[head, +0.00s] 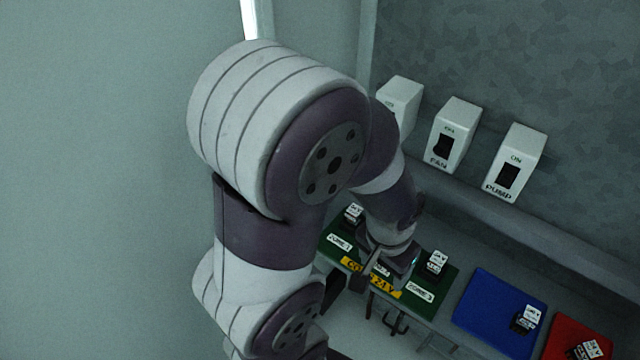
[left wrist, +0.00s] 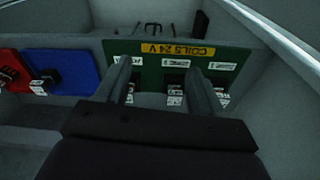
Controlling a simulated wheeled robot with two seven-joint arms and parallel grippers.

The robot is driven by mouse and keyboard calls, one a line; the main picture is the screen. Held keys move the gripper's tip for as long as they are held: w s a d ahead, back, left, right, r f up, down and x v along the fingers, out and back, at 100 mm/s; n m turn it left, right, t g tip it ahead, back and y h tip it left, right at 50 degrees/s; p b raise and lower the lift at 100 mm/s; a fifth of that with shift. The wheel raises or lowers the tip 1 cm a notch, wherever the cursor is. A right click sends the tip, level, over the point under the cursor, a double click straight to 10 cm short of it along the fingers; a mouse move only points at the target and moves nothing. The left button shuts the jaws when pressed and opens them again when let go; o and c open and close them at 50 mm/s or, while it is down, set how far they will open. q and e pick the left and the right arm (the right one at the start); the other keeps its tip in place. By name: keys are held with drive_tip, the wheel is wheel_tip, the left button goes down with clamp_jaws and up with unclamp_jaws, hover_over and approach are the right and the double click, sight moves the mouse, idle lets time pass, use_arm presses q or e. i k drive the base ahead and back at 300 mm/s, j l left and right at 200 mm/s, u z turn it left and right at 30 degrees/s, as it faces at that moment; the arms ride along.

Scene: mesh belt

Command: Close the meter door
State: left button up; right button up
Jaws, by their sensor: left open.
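No part that I can clearly identify as the meter door shows in either view. My left gripper (head: 385,262) is over the green panel (head: 448,288) marked "COILS 24 V" and hides part of it. In the left wrist view the two fingers of the left gripper (left wrist: 162,75) are apart, with the green panel (left wrist: 150,72) beyond them and nothing seen between them. My left arm covers the middle of the head view and hides what is behind it. My right gripper is in neither view.
White switch boxes, including FAN (head: 455,130) and PUMP (head: 517,160), stand above the green panel. A blue panel (head: 490,310) and a red panel (head: 565,340) lie to its right. A large plain pale surface (head: 100,180) fills the left side.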

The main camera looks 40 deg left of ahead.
sight(107, 211)
drive_tip(key=k+l, duration=1.2)
drive_tip(key=k+j, duration=0.15)
drive_tip(key=k, duration=0.35)
drive_tip(key=k+j+z, duration=0.1)
drive_tip(key=k, duration=0.45)
drive_tip(key=k+j, duration=0.2)
drive_tip(key=k, duration=0.3)
drive_tip(key=k+j, duration=0.15)
drive_tip(key=j, duration=0.25)
drive_tip(key=k+j, duration=0.1)
drive_tip(key=j, duration=0.35)
drive_tip(key=k+j+z, duration=0.1)
drive_tip(key=j, duration=0.3)
drive_tip(key=k+j, duration=0.15)
drive_tip(key=j, duration=0.3)
drive_tip(key=k+j, duration=0.15)
drive_tip(key=j, duration=0.25)
drive_tip(key=i+j, duration=0.1)
drive_tip(key=j, duration=0.5)
drive_tip(key=j+u, duration=0.1)
drive_tip(key=j, duration=0.55)
drive_tip(key=i+j+u, duration=0.15)
drive_tip(key=k+j, duration=0.05)
drive_tip(key=j, duration=0.05)
